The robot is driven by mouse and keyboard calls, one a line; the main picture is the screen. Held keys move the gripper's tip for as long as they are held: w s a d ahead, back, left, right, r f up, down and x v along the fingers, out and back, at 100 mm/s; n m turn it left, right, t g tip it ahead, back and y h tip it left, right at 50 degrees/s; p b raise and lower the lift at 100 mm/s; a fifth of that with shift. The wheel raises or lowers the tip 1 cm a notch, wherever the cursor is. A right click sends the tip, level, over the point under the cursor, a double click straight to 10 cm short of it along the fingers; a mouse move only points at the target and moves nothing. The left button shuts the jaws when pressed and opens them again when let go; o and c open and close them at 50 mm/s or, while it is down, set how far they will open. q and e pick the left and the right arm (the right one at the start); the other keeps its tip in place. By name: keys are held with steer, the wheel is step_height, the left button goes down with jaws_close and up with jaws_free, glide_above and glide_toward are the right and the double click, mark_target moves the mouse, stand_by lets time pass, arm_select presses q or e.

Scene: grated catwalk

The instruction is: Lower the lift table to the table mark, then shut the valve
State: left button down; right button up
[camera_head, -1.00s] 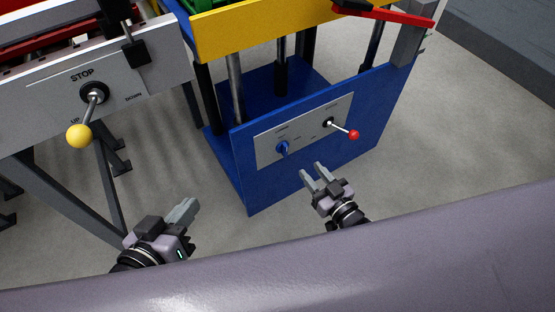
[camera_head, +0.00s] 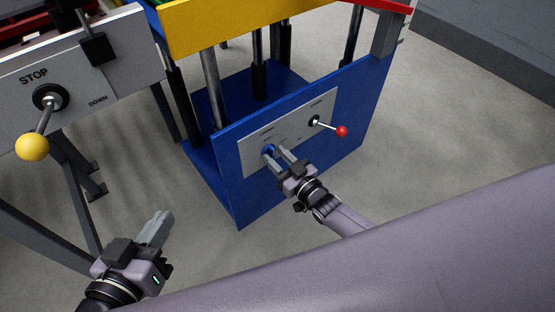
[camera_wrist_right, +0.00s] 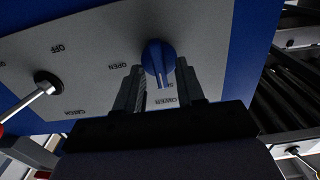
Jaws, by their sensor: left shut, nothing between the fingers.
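The lift table has a yellow top (camera_head: 235,24) on dark posts above a blue base (camera_head: 235,190). On its front is a light panel (camera_head: 290,125) with a blue knob (camera_head: 268,150) and a red-balled lever (camera_head: 342,131). My right gripper (camera_head: 275,157) is open at the blue knob. In the right wrist view its fingers lie on either side of the knob (camera_wrist_right: 158,58), with gaps showing. "OPEN" stands left of the knob; other lettering there is partly hidden. My left gripper (camera_head: 158,222) is shut and empty, low at left. I cannot make out the table mark.
At left, a grey panel (camera_head: 70,70) marked STOP and DOWN carries a lever with a yellow ball (camera_head: 32,147). A red bar (camera_head: 385,6) is at the lift table's upper right. Bare grey floor (camera_head: 450,130) lies to the right.

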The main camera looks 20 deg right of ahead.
jaws_close()
steer(key=shift+m, duration=0.4)
arm_select(q)
steer(key=a+b, duration=0.1)
steer(key=m+t+b, duration=0.1)
steer(key=b, duration=0.1)
steer(key=shift+s+a+f, duration=0.1)
steer(key=shift+s+a, duration=0.2)
steer(key=shift+a, duration=0.1)
arm_select(e)
steer(key=m, duration=1.4)
steer(key=shift+w+d+f, duration=0.1)
steer(key=shift+d+f, duration=0.1)
steer(key=shift+f, duration=0.05)
arm_select(q)
steer(key=shift+r, duration=0.25)
arm_select(e)
steer(key=shift+m, duration=0.3)
arm_select(q)
steer(key=shift+f, duration=0.2)
arm_select(e)
jaws_free()
